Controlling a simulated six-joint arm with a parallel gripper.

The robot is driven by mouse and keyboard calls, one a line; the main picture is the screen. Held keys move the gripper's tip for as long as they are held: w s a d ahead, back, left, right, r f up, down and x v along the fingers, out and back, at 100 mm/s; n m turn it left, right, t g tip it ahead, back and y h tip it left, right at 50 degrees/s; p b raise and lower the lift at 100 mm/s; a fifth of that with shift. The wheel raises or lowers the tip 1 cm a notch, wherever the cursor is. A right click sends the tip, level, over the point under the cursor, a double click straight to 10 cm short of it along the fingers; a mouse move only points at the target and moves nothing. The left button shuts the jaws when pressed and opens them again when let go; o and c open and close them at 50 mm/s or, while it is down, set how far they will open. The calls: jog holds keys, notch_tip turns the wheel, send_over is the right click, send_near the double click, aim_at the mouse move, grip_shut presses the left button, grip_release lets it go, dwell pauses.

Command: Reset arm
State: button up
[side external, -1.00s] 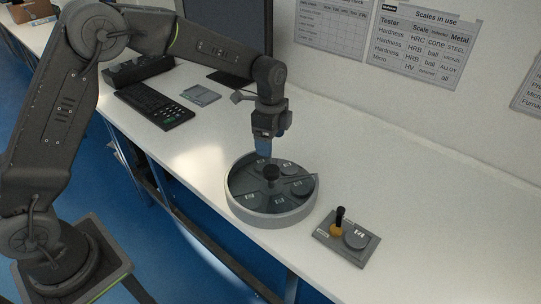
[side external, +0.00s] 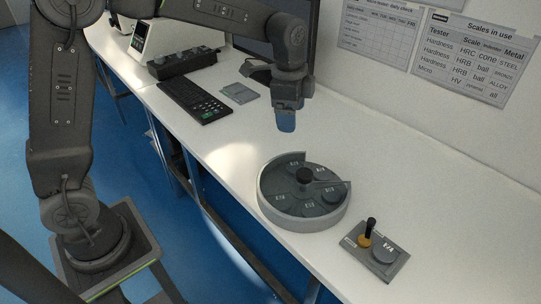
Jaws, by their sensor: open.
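My gripper (side external: 286,122) hangs from the end of my arm above the white bench, pointing down with blue fingertips. It is open, and nothing shows between its fingers. It is apart from the round grey carousel (side external: 283,212), behind and above it. The carousel holds several labelled round blocks and has a black knob (side external: 304,175) in its middle.
A small grey plate (side external: 384,277) with a black-handled piece (side external: 368,232) and a round block (side external: 385,250) lies right of the carousel. A keyboard (side external: 194,100), a grey pad (side external: 240,93) and a monitor (side external: 262,28) stand left and behind. The bench's right side is clear.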

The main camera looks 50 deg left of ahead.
jog(key=s+a+r+n+t, duration=0.2)
jog(key=s+r+n, duration=0.45)
jog(key=s, duration=0.55)
jog(key=s+a+f+n+t, duration=0.1)
jog(key=s+n, duration=0.4)
jog(key=s, duration=0.7)
jog(key=shift+a+f+t, duration=0.25)
jog(key=shift+f+t, duration=0.15)
jog(key=shift+t, duration=0.3)
jog(key=shift+w, duration=0.15)
jog(key=n+g, duration=0.6)
send_over(305, 173)
notch_tip(305, 173, down, 11)
notch_tip(305, 173, down, 14)
jog(key=shift+r, duration=0.2)
